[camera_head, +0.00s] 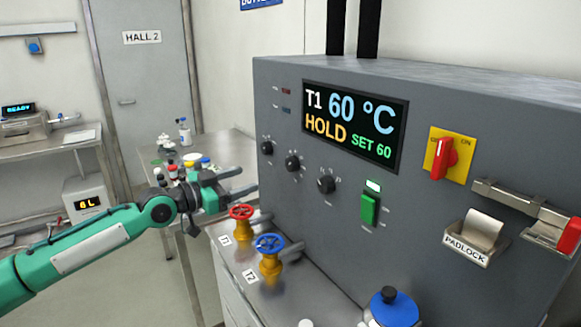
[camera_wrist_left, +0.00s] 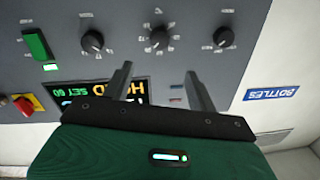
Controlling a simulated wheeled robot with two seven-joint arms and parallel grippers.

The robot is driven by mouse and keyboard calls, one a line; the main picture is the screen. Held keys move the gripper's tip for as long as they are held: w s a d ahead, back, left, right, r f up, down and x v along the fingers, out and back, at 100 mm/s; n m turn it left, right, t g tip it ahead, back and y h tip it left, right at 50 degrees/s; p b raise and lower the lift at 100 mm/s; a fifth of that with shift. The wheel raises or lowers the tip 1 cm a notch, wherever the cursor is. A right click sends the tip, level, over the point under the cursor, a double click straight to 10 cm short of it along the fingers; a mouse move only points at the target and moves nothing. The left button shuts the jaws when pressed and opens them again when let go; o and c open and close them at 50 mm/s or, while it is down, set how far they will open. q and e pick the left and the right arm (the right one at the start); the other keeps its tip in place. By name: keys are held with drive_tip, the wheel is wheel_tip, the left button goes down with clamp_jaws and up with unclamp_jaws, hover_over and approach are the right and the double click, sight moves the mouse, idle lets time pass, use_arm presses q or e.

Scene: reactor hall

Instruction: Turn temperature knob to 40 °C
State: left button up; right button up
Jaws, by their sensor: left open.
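The grey panel's display (camera_head: 354,125) reads T1 60 °C, HOLD, SET 60. Three small black knobs sit below it: a left knob (camera_head: 267,148), a middle knob (camera_head: 292,162) and a right knob (camera_head: 326,184). My left gripper (camera_head: 243,181) is open and empty, apart from the panel. The left wrist view is upside down; there the gripper (camera_wrist_left: 158,70) points toward the panel, with the middle knob (camera_wrist_left: 158,38) beyond the gap between its fingers. My right gripper is not in view.
A red valve wheel (camera_head: 241,211) and a blue one (camera_head: 269,243) stand just below my left gripper. A green switch (camera_head: 369,208), a red-and-yellow switch (camera_head: 446,158) and a padlock bin (camera_head: 468,245) are further right. A table with bottles (camera_head: 184,132) is behind the arm.

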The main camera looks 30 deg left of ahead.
sight(289, 165)
use_arm(q)
drive_tip(key=p+x, duration=0.3)
drive_tip(key=x, duration=0.3)
drive_tip(key=p+x, duration=0.3)
drive_tip(key=x, duration=0.3)
drive_tip(key=shift+d+r, duration=0.1)
drive_tip(key=shift+r, duration=0.1)
drive_tip(key=shift+w+d+f, duration=0.15)
drive_tip(key=shift+w+d, duration=0.15)
drive_tip(key=shift+w, duration=0.35)
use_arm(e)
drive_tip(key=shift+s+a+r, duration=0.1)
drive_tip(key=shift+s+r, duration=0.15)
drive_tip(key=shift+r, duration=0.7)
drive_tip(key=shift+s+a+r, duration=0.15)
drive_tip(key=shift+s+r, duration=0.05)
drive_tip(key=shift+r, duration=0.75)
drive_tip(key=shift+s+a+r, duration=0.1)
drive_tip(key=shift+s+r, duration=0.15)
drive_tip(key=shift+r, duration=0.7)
use_arm(q)
drive_tip(key=shift+c, duration=0.2)
drive_tip(key=c, duration=0.9)
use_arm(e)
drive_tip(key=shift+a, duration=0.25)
